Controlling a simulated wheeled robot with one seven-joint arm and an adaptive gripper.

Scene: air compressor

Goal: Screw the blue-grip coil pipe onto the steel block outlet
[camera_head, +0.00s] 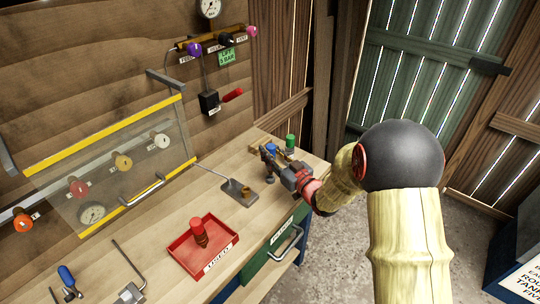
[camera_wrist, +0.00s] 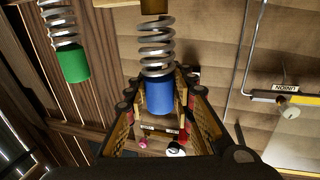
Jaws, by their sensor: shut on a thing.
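The blue-grip coil pipe shows its blue grip (camera_wrist: 160,96) and grey metal coil (camera_wrist: 156,45) in the wrist view. My gripper (camera_wrist: 158,88) is shut on the blue grip, with a finger on either side of it. In the head view my gripper (camera_head: 277,167) is at the far right end of the bench, and part of the blue grip (camera_head: 271,149) shows beside it. A steel block (camera_head: 240,192) with a brass fitting (camera_head: 246,189) lies on the bench, left of my gripper and apart from it. A pipe runs from the block toward the wall panel.
A green-grip coil (camera_wrist: 74,62) hangs beside the blue one; its green grip also shows in the head view (camera_head: 291,141). A red tray (camera_head: 190,262) holds a red-brown part. A clear panel (camera_head: 120,165) with yellow rails stands at the wall. Bench between tray and block is clear.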

